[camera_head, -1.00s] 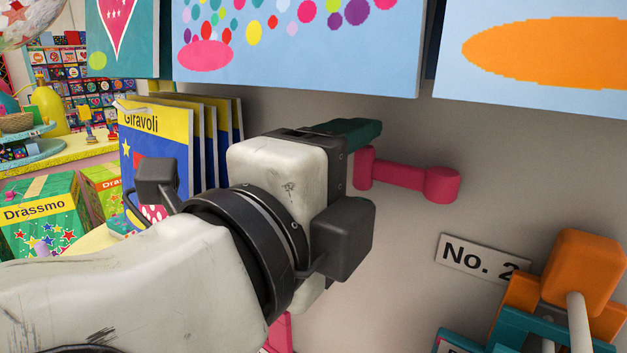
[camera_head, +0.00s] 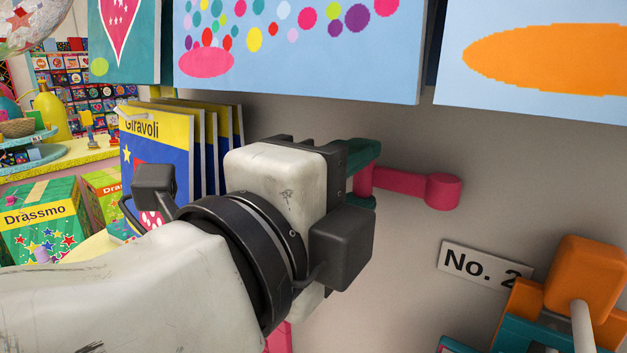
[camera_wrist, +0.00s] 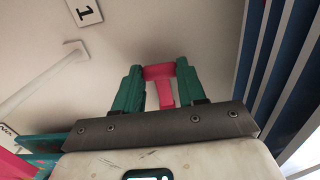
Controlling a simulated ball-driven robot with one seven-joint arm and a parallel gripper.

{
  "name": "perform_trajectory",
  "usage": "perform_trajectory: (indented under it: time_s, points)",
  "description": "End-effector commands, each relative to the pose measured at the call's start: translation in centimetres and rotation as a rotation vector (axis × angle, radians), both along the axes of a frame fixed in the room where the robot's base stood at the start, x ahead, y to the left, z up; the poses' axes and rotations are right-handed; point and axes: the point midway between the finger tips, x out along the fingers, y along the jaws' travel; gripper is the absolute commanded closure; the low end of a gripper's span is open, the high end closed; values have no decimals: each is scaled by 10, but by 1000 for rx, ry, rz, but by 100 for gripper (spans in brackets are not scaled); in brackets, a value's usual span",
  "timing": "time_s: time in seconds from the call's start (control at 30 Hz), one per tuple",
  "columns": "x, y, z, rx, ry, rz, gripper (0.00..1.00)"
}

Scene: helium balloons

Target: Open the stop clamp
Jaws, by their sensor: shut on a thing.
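A pink lever (camera_head: 408,184) with a rounded right end sticks out along the grey wall in the head view; I take it for part of the stop clamp. My gripper (camera_head: 363,178) is at its left end, with one teal finger above and one below. In the wrist view the pink lever (camera_wrist: 160,72) shows between the two teal fingers of my gripper (camera_wrist: 158,80), which are shut on it. The wrist hides part of the lever's left end in the head view.
A "No. 2" sign (camera_head: 482,263) and an orange and teal fixture (camera_head: 585,268) are on the lower right. Picture boards (camera_head: 300,85) hang just above my gripper. "Giravoli" packs (camera_head: 150,145) stand to the left. Bare wall lies below the lever.

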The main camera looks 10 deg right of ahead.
Motion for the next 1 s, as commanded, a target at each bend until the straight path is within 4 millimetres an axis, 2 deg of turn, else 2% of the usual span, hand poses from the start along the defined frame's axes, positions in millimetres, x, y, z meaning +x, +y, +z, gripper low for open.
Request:
perform_trajectory:
  time_s: [0.2, 0.67, 1.0]
  points:
    - [-10, 7, -2, 1, 1, 0, 84]
    - [-13, 9, -2, 1, 2, -1, 84]
    - [-26, 14, -2, 2, 2, -1, 84]
